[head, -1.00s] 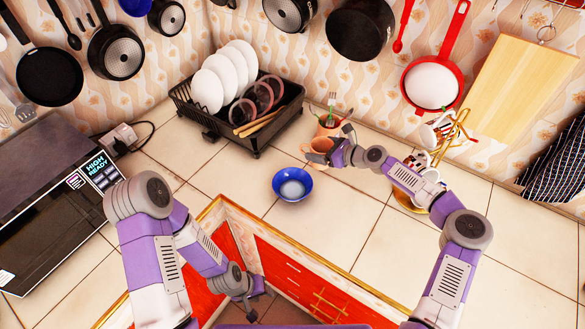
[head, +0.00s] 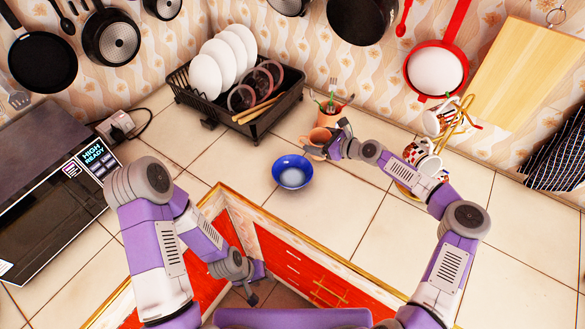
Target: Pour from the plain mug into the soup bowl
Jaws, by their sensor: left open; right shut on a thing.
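The plain mug (head: 319,137) is orange-brown and stands out just right of and behind the soup bowl. My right gripper (head: 318,150) is shut on it, partly hiding it; its tilt and height over the counter are hard to tell. The soup bowl (head: 292,172) is blue with a pale inside and sits upright on the tiled counter, in front of and left of the mug. My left gripper (head: 251,291) is open and empty, low in front of the red cabinets, well away from the bowl.
A black dish rack (head: 258,127) with plates is behind the bowl. A terracotta pot (head: 331,115) with utensils stands behind the mug. A gold mug stand (head: 457,122) with patterned mugs is at right, near my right arm. A microwave (head: 45,205) is at left. Tiles left of the bowl are clear.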

